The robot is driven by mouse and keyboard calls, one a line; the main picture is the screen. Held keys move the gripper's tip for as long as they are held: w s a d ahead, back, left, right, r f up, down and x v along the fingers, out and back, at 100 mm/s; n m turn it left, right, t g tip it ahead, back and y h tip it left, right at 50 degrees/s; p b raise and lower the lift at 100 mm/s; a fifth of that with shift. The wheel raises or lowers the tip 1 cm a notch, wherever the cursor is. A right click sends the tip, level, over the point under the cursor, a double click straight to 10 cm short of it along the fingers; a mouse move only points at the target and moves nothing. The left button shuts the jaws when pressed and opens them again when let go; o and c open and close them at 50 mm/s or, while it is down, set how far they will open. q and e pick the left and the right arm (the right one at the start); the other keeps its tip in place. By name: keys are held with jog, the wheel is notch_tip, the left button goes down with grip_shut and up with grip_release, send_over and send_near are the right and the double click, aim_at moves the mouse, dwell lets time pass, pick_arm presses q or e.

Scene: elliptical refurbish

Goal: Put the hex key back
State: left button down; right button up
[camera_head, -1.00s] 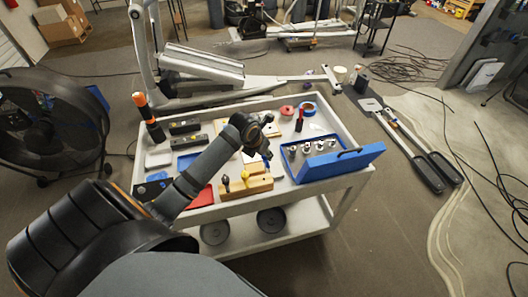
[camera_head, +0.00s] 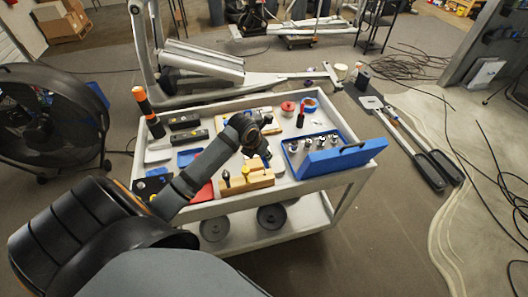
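My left arm reaches in from the lower left over a grey cart (camera_head: 352,170). Its gripper (camera_head: 263,157) points down just behind a wooden holder (camera_head: 246,186). The dark fingers are small and partly hidden by the wrist, so I cannot tell whether they are open or shut, or hold anything. Two upright tools with a dark handle (camera_head: 226,177) and a yellow handle (camera_head: 246,171) stand in the holder. I cannot make out the hex key; it may be hidden by the gripper or too small. My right gripper is out of view.
An open blue socket case (camera_head: 345,160) stands right of the gripper. An orange-topped black flashlight (camera_head: 147,112) stands at the back left corner. A black fan (camera_head: 50,120) is left of the cart.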

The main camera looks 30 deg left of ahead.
aim_at(262, 159)
pick_arm(q)
jog(key=shift+f, duration=0.1)
dwell(0.4)
jog(key=shift+f+b, duration=0.95)
jog(key=shift+f, duration=0.25)
jog(key=shift+w+f+b, duration=0.1)
jog(key=shift+f+b, duration=0.6)
jog(key=shift+f, duration=0.1)
jog(key=shift+f+b, duration=0.85)
jog(key=shift+b, duration=0.1)
jog(key=shift+f+b, duration=0.55)
jog(key=c, duration=1)
grip_release()
jog(key=shift+o, duration=0.2)
